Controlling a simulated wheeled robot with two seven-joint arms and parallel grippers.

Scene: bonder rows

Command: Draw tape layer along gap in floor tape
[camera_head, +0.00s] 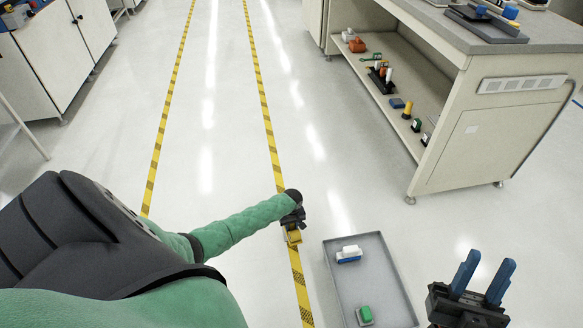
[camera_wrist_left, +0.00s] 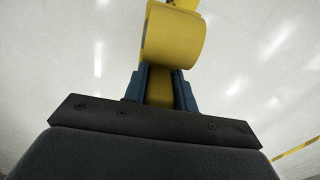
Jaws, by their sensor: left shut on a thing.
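The tape layer (camera_wrist_left: 172,38) is yellow with a rounded body. My left gripper (camera_wrist_left: 167,85) is shut on it, with a blue finger on each side in the left wrist view. In the head view the tape layer (camera_head: 293,237) is small and sits over the right-hand line of black-and-yellow floor tape (camera_head: 262,98), below my left gripper (camera_head: 292,222). I cannot tell whether it touches the floor. The gap in the tape is not clearly visible; my arm and gripper cover part of the line. My right gripper (camera_head: 482,278) is open and empty at the lower right.
A grey tray (camera_head: 383,274) on the floor right of the line holds a white-and-blue item (camera_head: 349,253) and a green item (camera_head: 365,314). A workbench (camera_head: 480,110) with a loaded lower shelf stands at right. White cabinets (camera_head: 55,55) stand at left. The aisle between the tape lines is clear.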

